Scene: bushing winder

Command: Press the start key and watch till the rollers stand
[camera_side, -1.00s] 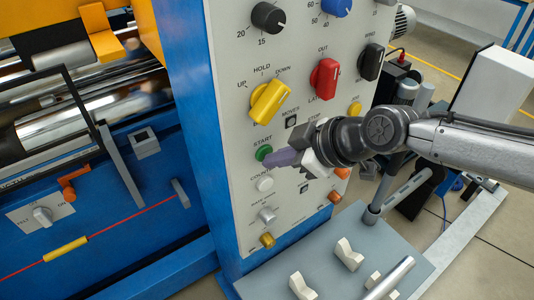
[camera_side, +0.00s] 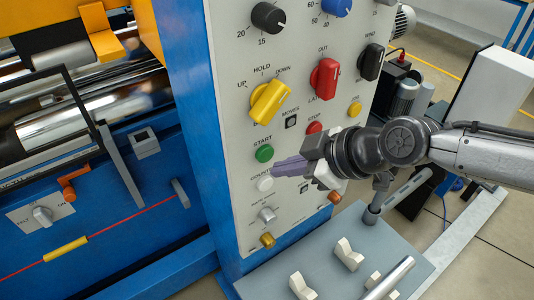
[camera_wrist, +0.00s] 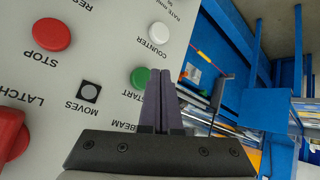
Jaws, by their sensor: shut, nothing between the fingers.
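The green START key (camera_side: 264,153) is on the control panel, and it also shows in the wrist view (camera_wrist: 140,78), just left of my fingertips. My gripper (camera_side: 274,169) is shut and empty, its purple fingers pointing at the panel a little below and right of the green key in the side view. In the wrist view my gripper's fingers (camera_wrist: 161,74) lie together. I cannot tell whether the fingers touch the panel. The shiny rollers (camera_side: 90,108) sit in the blue machine at the left; whether they turn cannot be told.
Near my fingers are the white COUNTER button (camera_side: 265,184) and the red STOP button (camera_side: 314,128). Above are a yellow selector (camera_side: 269,102) and a red latch knob (camera_side: 324,78). A grey shelf (camera_side: 335,280) with pale blocks stands below the panel.

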